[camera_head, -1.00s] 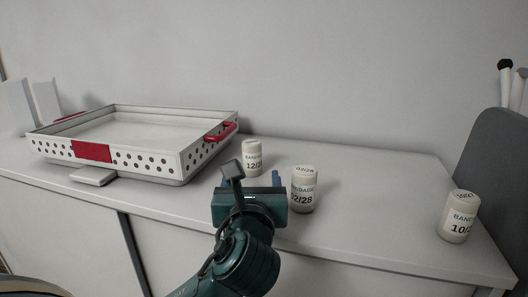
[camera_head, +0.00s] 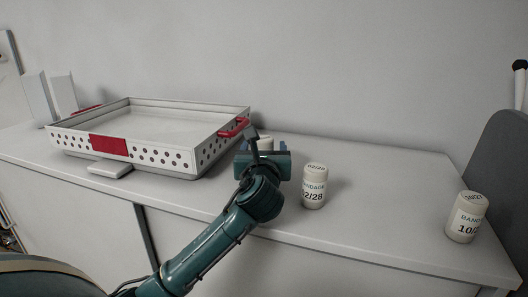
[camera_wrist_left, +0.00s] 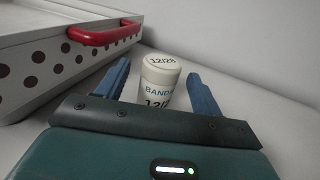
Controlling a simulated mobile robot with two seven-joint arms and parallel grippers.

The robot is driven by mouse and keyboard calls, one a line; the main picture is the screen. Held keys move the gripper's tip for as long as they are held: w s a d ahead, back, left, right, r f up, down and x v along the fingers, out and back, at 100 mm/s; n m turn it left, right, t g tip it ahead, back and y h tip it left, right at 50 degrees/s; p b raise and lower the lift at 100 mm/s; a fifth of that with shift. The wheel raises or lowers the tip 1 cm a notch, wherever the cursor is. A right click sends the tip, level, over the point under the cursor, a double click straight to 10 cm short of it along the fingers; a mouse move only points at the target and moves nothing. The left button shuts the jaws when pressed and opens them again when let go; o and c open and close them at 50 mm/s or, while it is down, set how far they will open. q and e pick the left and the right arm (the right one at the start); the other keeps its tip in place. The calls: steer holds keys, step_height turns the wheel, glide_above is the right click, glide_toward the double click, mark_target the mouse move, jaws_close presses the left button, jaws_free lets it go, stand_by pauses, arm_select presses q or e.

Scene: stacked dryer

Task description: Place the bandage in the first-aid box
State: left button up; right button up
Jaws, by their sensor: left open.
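The first-aid box (camera_head: 180,158) is a white open tray with dotted walls and red handles, on the left of the counter. A white bandage roll marked 12/28 (camera_wrist_left: 160,80) stands upright between the fingers of my left gripper (camera_wrist_left: 160,85) in the left wrist view. The fingers are open, with a gap on each side of the roll. In the head view this roll (camera_head: 265,142) is mostly hidden behind my left gripper. A second bandage roll (camera_head: 314,186) stands just right of the gripper. A third, marked 10 (camera_head: 466,217), stands at the far right. My right gripper is not in view.
The white counter (camera_head: 390,205) is clear between the second and third rolls. A grey panel (camera_head: 500,170) stands at the right edge. White upright objects (camera_head: 50,95) stand behind the box at the left. The wall is close behind.

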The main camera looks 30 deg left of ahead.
arm_select(q)
steer(key=shift+c, duration=0.4)
steer(key=c, duration=1.1)
steer(key=shift+r, duration=0.1)
